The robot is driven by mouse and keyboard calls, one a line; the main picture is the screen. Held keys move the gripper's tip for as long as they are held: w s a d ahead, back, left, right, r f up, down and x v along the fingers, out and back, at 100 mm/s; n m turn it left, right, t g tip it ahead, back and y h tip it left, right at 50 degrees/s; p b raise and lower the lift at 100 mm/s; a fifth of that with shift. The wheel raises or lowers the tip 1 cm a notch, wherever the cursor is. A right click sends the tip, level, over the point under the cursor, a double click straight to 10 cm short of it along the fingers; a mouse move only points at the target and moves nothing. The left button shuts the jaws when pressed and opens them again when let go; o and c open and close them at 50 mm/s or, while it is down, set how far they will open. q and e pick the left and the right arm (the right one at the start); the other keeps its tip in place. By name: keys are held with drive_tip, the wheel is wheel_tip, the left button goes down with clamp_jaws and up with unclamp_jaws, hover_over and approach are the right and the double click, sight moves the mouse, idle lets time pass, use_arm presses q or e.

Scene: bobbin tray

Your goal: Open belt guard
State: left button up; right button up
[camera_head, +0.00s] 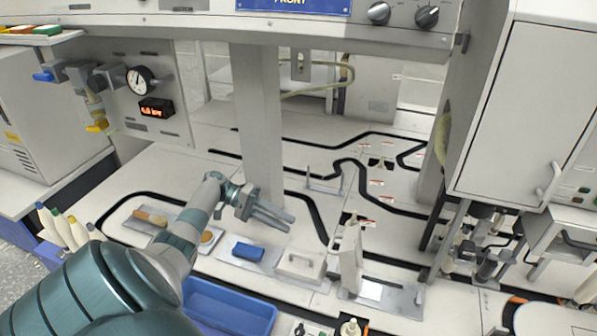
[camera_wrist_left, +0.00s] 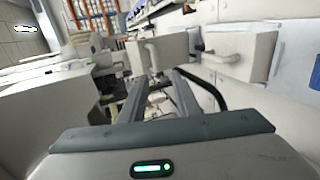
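No part is labelled as the belt guard. Two pale covers stand low on the machine in the head view: a closed, box-like one with a handle on top (camera_head: 300,265), and a narrow one standing upright (camera_head: 350,258) to its right. The left wrist view shows two pale covers with bar handles, one ahead (camera_wrist_left: 172,45) and one to the right (camera_wrist_left: 255,58); I cannot tell which matches which. My left gripper (camera_head: 285,220) is open and empty, above and behind the box-like cover, apart from it. Its separated fingers (camera_wrist_left: 158,85) point toward the covers. My right gripper is not in view.
A blue tray (camera_head: 230,305) lies at the lower front, beside my left arm. A blue block (camera_head: 247,251) rests left of the box-like cover. A grey pillar (camera_head: 257,115) stands behind my gripper. A large pale cabinet (camera_head: 520,110) with a handle hangs at the right.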

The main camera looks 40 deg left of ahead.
use_arm(q)
drive_tip(key=v, duration=0.3)
drive_tip(key=shift+s+a, duration=0.1)
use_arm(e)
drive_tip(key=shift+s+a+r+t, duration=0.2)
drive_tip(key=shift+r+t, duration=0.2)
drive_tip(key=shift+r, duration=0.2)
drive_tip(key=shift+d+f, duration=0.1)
